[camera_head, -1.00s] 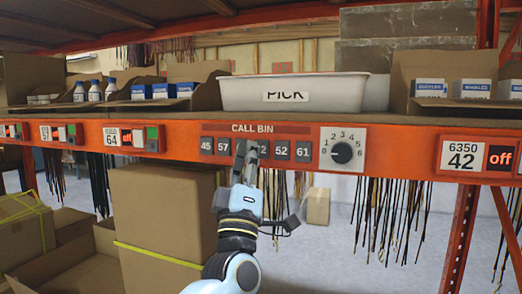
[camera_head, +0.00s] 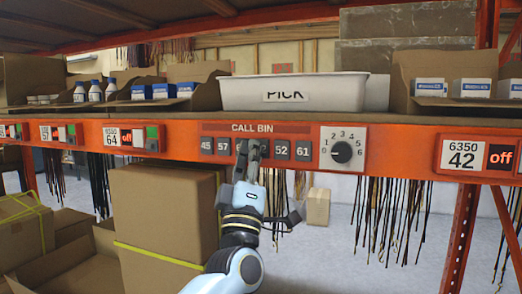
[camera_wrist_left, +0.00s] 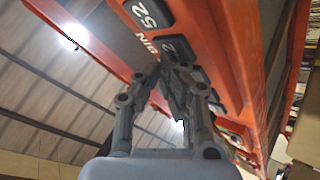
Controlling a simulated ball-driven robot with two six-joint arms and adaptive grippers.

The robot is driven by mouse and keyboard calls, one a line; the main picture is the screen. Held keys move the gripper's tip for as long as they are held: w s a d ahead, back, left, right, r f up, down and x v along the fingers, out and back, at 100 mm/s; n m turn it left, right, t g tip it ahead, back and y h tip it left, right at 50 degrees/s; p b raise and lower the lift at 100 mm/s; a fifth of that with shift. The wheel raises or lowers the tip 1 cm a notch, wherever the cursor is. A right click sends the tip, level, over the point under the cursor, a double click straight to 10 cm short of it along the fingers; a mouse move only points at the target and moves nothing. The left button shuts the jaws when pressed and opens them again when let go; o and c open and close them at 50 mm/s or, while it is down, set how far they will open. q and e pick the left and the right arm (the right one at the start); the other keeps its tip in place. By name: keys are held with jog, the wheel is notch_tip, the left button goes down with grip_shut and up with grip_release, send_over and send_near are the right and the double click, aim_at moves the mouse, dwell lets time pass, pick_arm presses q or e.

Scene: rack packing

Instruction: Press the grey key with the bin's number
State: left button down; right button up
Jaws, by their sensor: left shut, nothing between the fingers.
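The call panel (camera_head: 275,128) marked "CALL BIN" is on the orange shelf beam, with a row of dark grey number keys. Key 45 (camera_head: 206,146), key 57 (camera_head: 224,147), key 52 (camera_head: 282,151) and key 61 (camera_head: 302,152) are readable. My left gripper (camera_head: 252,150) is shut and empty in front of the middle keys and hides their numbers. In the left wrist view its fingertips (camera_wrist_left: 172,78) are close to a key partly showing a "2" (camera_wrist_left: 168,47), beside key 52 (camera_wrist_left: 153,13). I cannot tell whether they touch. My right gripper is out of view.
A white bin marked PICK (camera_head: 295,92) stands on the shelf above the panel. A dial (camera_head: 342,148) is right of the keys. A cardboard box (camera_head: 165,210) stands below, left of my arm.

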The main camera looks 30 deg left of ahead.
pick_arm(q)
jog(key=shift+w, duration=0.2)
jog(key=shift+s, duration=0.15)
dwell(0.4)
jog(key=shift+s+d, duration=0.2)
jog(key=shift+s, duration=0.5)
jog(key=s+p, duration=0.1)
jog(key=s, duration=0.1)
jog(key=s+d, duration=0.1)
jog(key=s, duration=0.2)
jog(key=shift+p, duration=0.35)
jog(key=shift+w, duration=0.1)
dwell(0.3)
